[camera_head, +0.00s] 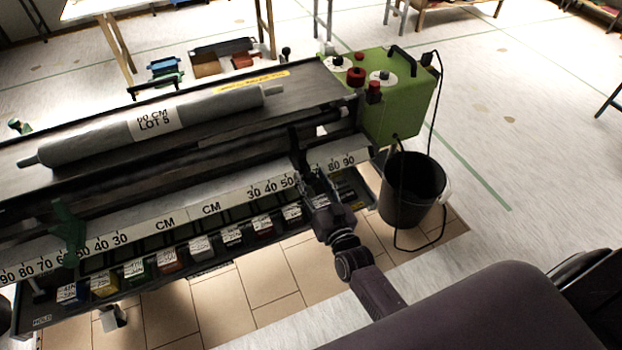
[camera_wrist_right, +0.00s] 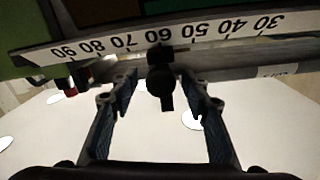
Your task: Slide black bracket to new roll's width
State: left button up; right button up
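The black bracket (camera_wrist_right: 160,78) shows in the right wrist view as a dark clamp with a hanging knob, over the scale around 50–60. In the head view its upright part (camera_head: 296,146) stands at the right scale; its lower part is hidden by my gripper. My right gripper (camera_wrist_right: 158,92) is open, one finger on each side of the knob with gaps visible. In the head view it also shows (camera_head: 310,184) at the scale's front edge. The grey new roll (camera_head: 200,115) lies on the machine top; its label shows "CM LOT 5", the first digit unclear. My left gripper is not in view.
A green bracket (camera_head: 68,232) sits on the left scale (camera_head: 120,240). Several small coloured boxes (camera_head: 166,260) line the tray below. A green control box (camera_head: 405,110) stands at the machine's right end, with a black bucket (camera_head: 412,190) below it, near my right arm.

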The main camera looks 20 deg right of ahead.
jog(key=shift+s+a, duration=0.1)
jog(key=shift+s, duration=0.05)
jog(key=s, duration=1.1)
jog(key=shift+s, duration=0.35)
jog(key=s+a+f+n+g, duration=0.1)
jog(key=s+f+g, duration=0.25)
jog(key=f, duration=0.65)
jog(key=s+a+f+n+g+y, duration=0.1)
jog(key=s+f+g, duration=0.1)
jog(key=s+f, duration=0.5)
jog(key=s+a+f+n+g, duration=0.1)
jog(key=s+f+g, duration=0.15)
jog(key=f, duration=0.95)
jog(key=s+d+f+g, duration=0.1)
jog(key=s+f+g, duration=0.2)
jog(key=s+f, duration=0.2)
jog(key=s+d+f+n+g, duration=0.1)
jog(key=s+f, duration=0.4)
jog(key=s, duration=0.7)
jog(key=s+d+f+g+h, duration=0.1)
jog(key=s+d+f+g, duration=0.1)
jog(key=s+f+g, duration=0.3)
jog(key=s, duration=0.3)
jog(key=shift+s+d+n, duration=0.2)
jog(key=shift+s+n, duration=0.15)
jog(key=shift+n, duration=0.05)
